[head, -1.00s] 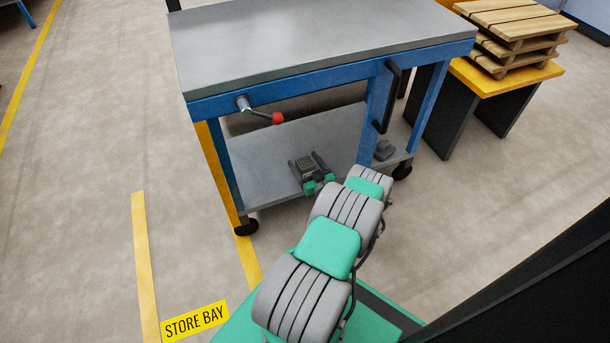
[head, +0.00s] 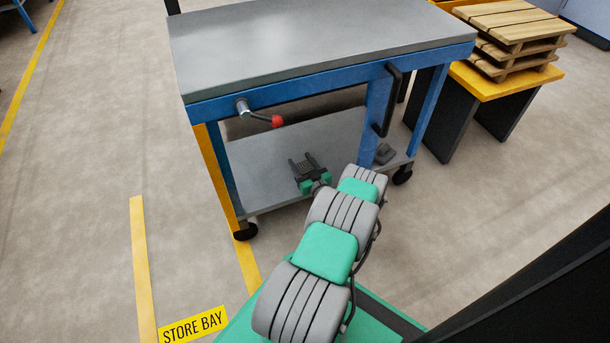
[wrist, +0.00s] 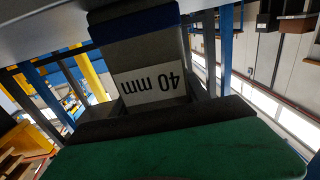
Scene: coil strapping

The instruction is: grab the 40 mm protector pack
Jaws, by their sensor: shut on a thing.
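The 40 mm protector pack (wrist: 137,55) is a dark block with a white "40 mm" label, upside down in the wrist view, and a blue band on it. My gripper (head: 302,165) is shut on the pack, with a finger on each side of it. In the head view it is over the lower shelf (head: 255,165) of the blue trolley, and the pack shows only as a small dark shape between the fingers. I cannot tell how far the pack is above the shelf.
The trolley's grey top (head: 320,35) overhangs the lower shelf. A crank with a red knob (head: 277,121) and a black handle (head: 391,100) stick out from its front. A small grey object (head: 384,154) sits on the shelf at right. Pallets (head: 510,35) stand on a yellow table.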

